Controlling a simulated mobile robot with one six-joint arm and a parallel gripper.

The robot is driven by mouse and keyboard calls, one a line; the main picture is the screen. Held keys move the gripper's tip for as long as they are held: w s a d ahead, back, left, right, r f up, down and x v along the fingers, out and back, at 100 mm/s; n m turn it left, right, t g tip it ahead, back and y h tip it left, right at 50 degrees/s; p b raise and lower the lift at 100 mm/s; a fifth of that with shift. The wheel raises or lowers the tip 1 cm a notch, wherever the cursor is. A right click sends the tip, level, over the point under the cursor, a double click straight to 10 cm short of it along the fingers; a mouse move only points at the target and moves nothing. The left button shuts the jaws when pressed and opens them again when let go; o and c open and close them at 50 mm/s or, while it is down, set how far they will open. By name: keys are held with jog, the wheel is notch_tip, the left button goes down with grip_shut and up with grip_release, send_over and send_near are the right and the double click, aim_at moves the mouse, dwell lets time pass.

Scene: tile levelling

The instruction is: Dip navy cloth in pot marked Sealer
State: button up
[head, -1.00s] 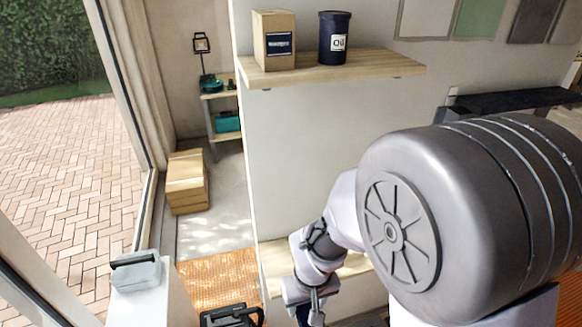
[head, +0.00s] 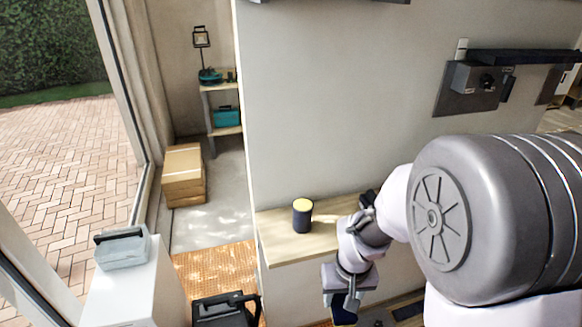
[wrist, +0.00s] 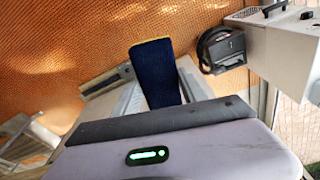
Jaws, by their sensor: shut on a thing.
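My gripper (head: 345,299) is shut on the navy cloth (wrist: 156,75), which has a thin yellow edge in the wrist view. The cloth also shows as a small dark piece below my gripper at the bottom of the head view (head: 344,318). A small dark pot (head: 302,216) with a yellow top stands upright on the wooden shelf, up and to the left of my gripper in the picture. No marking can be read on it. No pot marked Sealer can be made out in these views.
The wooden shelf (head: 285,246) runs along the white wall, partly hidden by my arm. A carton (head: 184,178) sits farther back.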

jog(key=shift+m, duration=0.3)
jog(key=f, duration=0.1)
jog(key=d+f+b, duration=0.2)
jog(key=f, duration=0.1)
jog(key=shift+w, duration=0.3)
jog(key=shift+d+r, duration=0.1)
jog(key=shift+r, duration=0.05)
notch_tip(320, 180, up, 9)
jog(key=p, duration=0.7)
jog(key=shift+r, duration=0.1)
jog(key=s+r+b, duration=0.2)
jog(key=s+b, duration=0.2)
jog(key=s, duration=1.1)
jog(key=shift+r, duration=0.4)
